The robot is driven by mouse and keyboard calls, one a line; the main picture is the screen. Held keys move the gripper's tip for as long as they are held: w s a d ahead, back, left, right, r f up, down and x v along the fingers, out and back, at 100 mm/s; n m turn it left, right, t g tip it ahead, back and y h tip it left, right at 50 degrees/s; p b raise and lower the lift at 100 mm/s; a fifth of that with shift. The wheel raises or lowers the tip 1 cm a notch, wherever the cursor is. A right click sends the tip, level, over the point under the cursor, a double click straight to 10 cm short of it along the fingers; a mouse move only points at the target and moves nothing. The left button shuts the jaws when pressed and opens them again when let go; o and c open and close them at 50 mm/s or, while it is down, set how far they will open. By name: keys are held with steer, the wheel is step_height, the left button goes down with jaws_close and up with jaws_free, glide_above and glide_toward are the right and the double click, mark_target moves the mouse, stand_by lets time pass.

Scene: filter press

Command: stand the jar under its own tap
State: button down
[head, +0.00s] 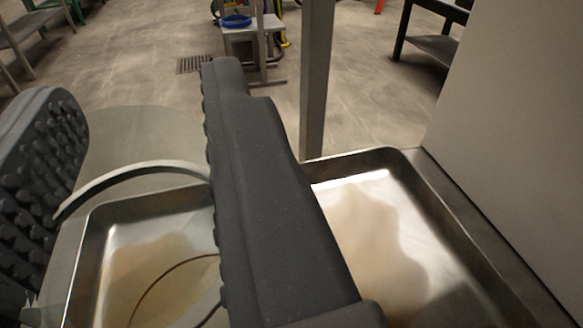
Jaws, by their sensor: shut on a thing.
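My gripper (130,105) has two dark, padded fingers with rubber nubs facing inward. It is shut on a clear jar (143,137), seen through as a faint greyish shape between the fingers. A pale curved band (135,172) and a thin dark arc lower down seem to belong to the jar; the right finger hides part of it. The jar shows above a shallow metal tray (350,160) with brownish wet patches. I cannot tell whether the jar touches the tray. No tap is in view.
A grey upright post (316,80) stands at the tray's far edge. A large plain grey panel (515,130) rises along the right side. Beyond, the concrete floor holds a small stand with a blue ring (236,21), a floor drain (195,64) and a dark bench (435,40).

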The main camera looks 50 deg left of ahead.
steer(key=shift+w+d+f, duration=0.2)
steer(key=shift+w+f, duration=0.3)
steer(key=shift+w, duration=0.05)
steer(key=shift+w+d+f, duration=0.15)
steer(key=shift+w+f, duration=0.3)
steer(key=shift+w, duration=0.05)
steer(key=c, duration=1)
jaws_free()
steer(key=shift+f, duration=0.1)
steer(key=v, duration=0.7)
steer(key=shift+s+d, duration=0.15)
steer(key=shift+d, duration=0.1)
